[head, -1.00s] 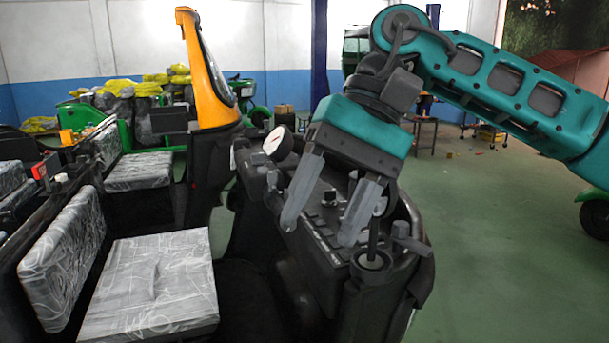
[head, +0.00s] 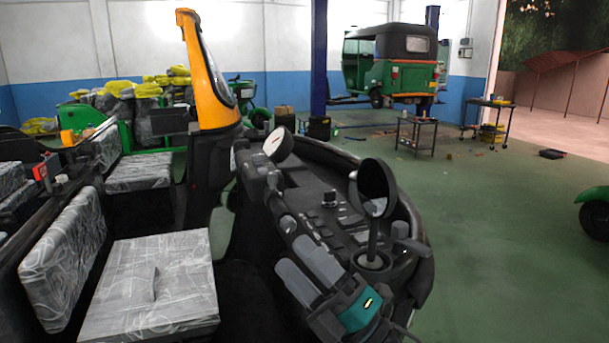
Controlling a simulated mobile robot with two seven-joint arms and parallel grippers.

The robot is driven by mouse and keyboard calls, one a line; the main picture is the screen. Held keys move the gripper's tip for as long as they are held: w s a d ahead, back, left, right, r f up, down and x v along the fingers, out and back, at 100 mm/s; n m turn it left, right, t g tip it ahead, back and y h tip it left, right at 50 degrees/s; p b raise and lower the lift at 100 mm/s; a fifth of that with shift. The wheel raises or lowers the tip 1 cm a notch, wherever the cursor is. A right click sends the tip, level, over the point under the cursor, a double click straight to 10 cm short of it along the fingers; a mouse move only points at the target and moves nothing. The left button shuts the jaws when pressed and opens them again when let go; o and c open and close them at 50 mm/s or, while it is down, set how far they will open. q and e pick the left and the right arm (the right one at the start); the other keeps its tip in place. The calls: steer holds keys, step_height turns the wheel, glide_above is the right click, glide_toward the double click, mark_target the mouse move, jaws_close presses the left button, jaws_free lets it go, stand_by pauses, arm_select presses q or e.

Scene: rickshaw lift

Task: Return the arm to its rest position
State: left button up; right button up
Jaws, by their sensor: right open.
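My right gripper (head: 292,254) is low in the head view, in front of the near side of a black console (head: 400,225). Its two grey fingers point up and to the left, with a gap between them, and nothing shows between them. The teal wrist is at the bottom of the picture, and most of the arm is out of view. I cannot tell whether the fingers touch the console. My left gripper is not in view.
Grey wrapped seats (head: 154,280) are at the left. A green rickshaw (head: 415,75) is raised at the back, near a tool table (head: 416,124).

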steer(key=s+d+f+m+t+h, duration=0.1)
steer(key=s+d+f+m+h, duration=0.1)
steer(key=d+f+m+h, duration=0.6)
steer(key=s+d+f+m+t+h, duration=0.1)
steer(key=d+f+m+h, duration=0.35)
steer(key=f+m, duration=0.75)
steer(key=s+d+f+m+g+h, duration=0.2)
steer(key=s+f+m, duration=0.1)
steer(key=s+f, duration=0.3)
steer(key=s+d+f+m+g+h, duration=0.3)
steer(key=s+f, duration=0.3)
steer(key=f, duration=0.2)
steer(key=shift+s+d+f+m+h, duration=0.3)
steer(key=shift+s+m+h, duration=0.1)
steer(key=shift+m, duration=0.3)
